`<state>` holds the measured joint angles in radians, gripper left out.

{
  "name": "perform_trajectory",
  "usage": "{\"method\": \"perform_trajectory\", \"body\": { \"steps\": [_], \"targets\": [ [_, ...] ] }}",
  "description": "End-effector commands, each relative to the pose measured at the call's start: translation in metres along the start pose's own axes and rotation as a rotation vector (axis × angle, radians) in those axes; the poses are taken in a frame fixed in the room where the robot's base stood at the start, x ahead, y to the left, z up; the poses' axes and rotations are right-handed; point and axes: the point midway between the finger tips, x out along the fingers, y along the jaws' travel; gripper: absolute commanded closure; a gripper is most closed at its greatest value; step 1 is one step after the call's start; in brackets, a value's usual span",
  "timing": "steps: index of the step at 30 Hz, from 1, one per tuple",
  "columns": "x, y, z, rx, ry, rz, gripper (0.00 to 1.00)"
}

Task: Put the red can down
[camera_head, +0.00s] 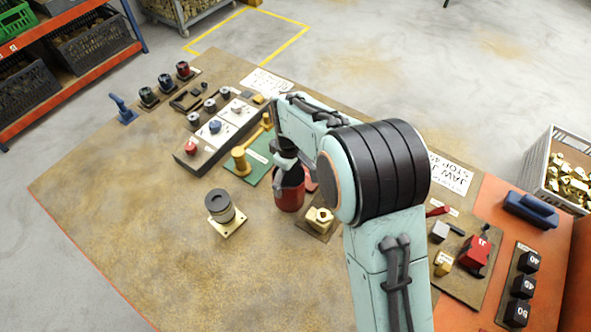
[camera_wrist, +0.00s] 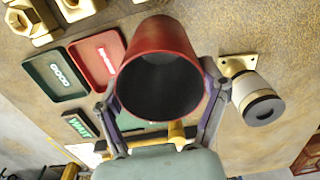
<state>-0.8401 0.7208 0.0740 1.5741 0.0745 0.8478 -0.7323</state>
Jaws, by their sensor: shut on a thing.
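The red can (camera_head: 289,192) is an open-topped, dark-lined cup, upright near the middle of the bench. My gripper (camera_head: 288,168) is shut on it from above, with a finger on each side. In the wrist view the can (camera_wrist: 168,38) fills the middle, its open mouth toward the camera, between the fingers of my gripper (camera_wrist: 162,90). Whether its base touches the bench or hangs just above it cannot be told. The can and my arm partly hide a small red tray (camera_wrist: 97,58) behind.
A grey cylinder on a brass base (camera_head: 221,208) stands left of the can. A brass block (camera_head: 319,219) is close at its right. A yellow lever fixture (camera_head: 240,158) on a green mat stands behind-left. The front-left bench (camera_head: 130,215) is clear.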

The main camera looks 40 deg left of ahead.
Motion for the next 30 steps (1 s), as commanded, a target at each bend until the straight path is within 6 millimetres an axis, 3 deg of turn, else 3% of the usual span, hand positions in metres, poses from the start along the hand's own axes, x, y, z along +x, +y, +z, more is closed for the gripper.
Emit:
{"method": "perform_trajectory", "body": {
  "steps": [9,19,20,22,30],
  "targets": [
    [0.037,0.003,-0.004,0.000,-0.001,-0.001,0.67],
    [0.039,0.003,-0.004,0.000,-0.001,-0.001,0.67],
    [0.039,0.003,-0.004,0.000,-0.001,-0.001,0.20],
    [0.039,0.003,-0.004,0.000,-0.001,-0.001,0.00],
    [0.039,0.003,-0.004,0.000,0.000,-0.001,0.00]
  ]
}}
